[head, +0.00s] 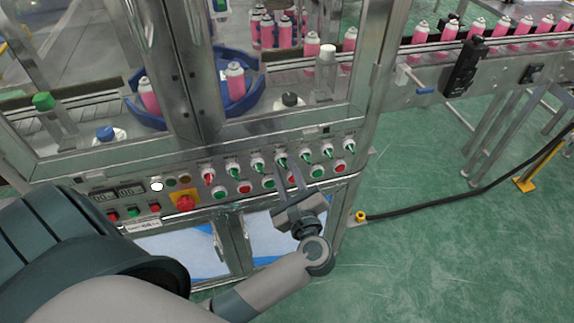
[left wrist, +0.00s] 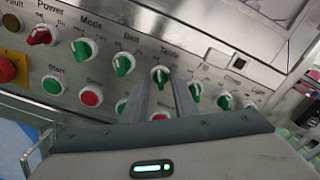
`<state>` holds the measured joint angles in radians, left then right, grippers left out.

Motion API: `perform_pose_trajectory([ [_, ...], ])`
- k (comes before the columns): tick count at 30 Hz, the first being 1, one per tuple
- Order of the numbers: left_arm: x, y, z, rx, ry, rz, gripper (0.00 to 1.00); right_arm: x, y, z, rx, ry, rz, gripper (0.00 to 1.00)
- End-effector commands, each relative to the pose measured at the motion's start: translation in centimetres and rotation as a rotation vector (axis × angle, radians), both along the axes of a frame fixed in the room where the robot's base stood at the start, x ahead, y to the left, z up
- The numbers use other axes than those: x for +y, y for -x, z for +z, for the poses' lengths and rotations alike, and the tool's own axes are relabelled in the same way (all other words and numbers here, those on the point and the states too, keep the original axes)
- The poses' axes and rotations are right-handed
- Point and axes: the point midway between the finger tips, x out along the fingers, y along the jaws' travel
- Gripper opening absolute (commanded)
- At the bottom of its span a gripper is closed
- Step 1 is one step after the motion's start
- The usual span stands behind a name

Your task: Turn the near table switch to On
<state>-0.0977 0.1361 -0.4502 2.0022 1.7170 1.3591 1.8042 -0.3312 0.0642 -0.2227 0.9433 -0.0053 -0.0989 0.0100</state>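The Table switch is a green knob on a white round base (left wrist: 160,75), under the label "Table" in the left wrist view. In the head view it is in the upper row of knobs (head: 281,160). My left gripper (head: 287,170) is in front of the panel, its two fingers pointing at this knob. In the left wrist view the fingers (left wrist: 162,84) are apart, with the knob showing between their tips. I cannot tell whether they touch it. My right gripper is not in view.
A red Power knob (left wrist: 40,36) and green Mode (left wrist: 82,50) and Belt (left wrist: 123,64) knobs are to the left. More green knobs are to the right. Round push buttons line the row below. A red emergency button (head: 185,202) is at the panel's left.

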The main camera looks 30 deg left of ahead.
Motion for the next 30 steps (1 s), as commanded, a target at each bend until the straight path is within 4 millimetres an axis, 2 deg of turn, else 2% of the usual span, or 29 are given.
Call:
perform_pose_trajectory([
  [4, 0.00, 0.00, -0.01, 0.000, 0.000, 0.000, 0.26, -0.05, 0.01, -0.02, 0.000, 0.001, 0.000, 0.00],
  [5, 0.00, 0.00, -0.01, 0.000, 0.000, 0.000, 0.21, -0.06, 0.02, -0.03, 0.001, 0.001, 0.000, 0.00],
  [7, -0.01, -0.01, 0.00, 0.000, 0.000, 0.000, 0.04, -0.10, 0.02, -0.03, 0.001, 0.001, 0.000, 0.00],
  [8, -0.01, -0.01, 0.00, 0.000, 0.000, 0.000, 0.00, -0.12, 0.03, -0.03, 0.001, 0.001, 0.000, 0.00],
  [20, 0.03, 0.00, -0.01, 0.017, -0.015, 0.001, 0.00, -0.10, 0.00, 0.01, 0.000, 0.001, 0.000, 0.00],
  [30, 0.02, 0.03, 0.04, 0.133, -0.113, 0.003, 0.00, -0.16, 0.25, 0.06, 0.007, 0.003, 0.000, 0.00],
])
